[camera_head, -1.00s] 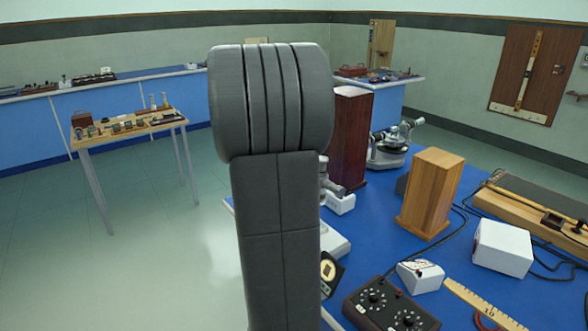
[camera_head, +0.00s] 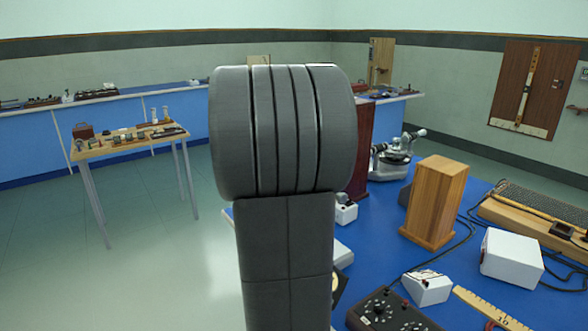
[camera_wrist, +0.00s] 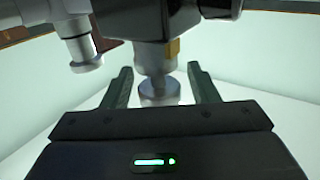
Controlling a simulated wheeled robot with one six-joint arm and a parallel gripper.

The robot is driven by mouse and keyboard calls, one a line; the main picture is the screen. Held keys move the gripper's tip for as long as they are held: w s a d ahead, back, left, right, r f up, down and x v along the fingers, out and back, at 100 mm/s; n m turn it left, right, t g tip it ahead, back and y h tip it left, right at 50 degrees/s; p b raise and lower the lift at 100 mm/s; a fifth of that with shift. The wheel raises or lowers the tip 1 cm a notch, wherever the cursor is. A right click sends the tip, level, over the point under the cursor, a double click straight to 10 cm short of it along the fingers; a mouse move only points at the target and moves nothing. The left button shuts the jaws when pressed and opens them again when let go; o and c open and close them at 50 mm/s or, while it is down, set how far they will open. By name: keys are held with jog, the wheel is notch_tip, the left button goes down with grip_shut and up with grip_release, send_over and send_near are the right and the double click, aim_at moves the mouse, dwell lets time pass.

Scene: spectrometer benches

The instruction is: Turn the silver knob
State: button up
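In the wrist view, a silver knob (camera_wrist: 159,92) hangs below a dark instrument body at the middle of the picture. My gripper (camera_wrist: 161,82) is open, with one dark finger to the left of the knob and one to the right. Gaps show between the knob and both fingers, so neither appears to touch it. In the head view my own arm hides my gripper and this knob.
In the wrist view, a grey cylindrical part (camera_wrist: 84,50) sits left of the knob. In the head view, a wooden block (camera_head: 434,203), a white box (camera_head: 511,258) and a spectrometer (camera_head: 394,157) crowd the blue bench (camera_head: 385,243). Open floor (camera_head: 175,270) lies to the left.

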jog(key=s+b, duration=0.1)
jog(key=s, duration=1.2)
jog(key=shift+s+d, duration=0.4)
jog(key=shift+w, duration=0.15)
jog(key=w, duration=0.9)
jog(key=w+p, duration=0.1)
jog(key=w, duration=0.3)
jog(key=shift+w+a, duration=0.25)
jog(key=shift+a, duration=0.1)
jog(key=shift+s, duration=0.5)
jog(key=s+b, duration=0.2)
jog(key=s, duration=1.1)
jog(key=w+p, duration=0.2)
jog(key=w, duration=1.2)
jog(key=shift+w, duration=0.15)
jog(key=p, duration=0.2)
jog(key=shift+r+h+p, duration=0.2)
jog(key=shift+h+p, duration=0.1)
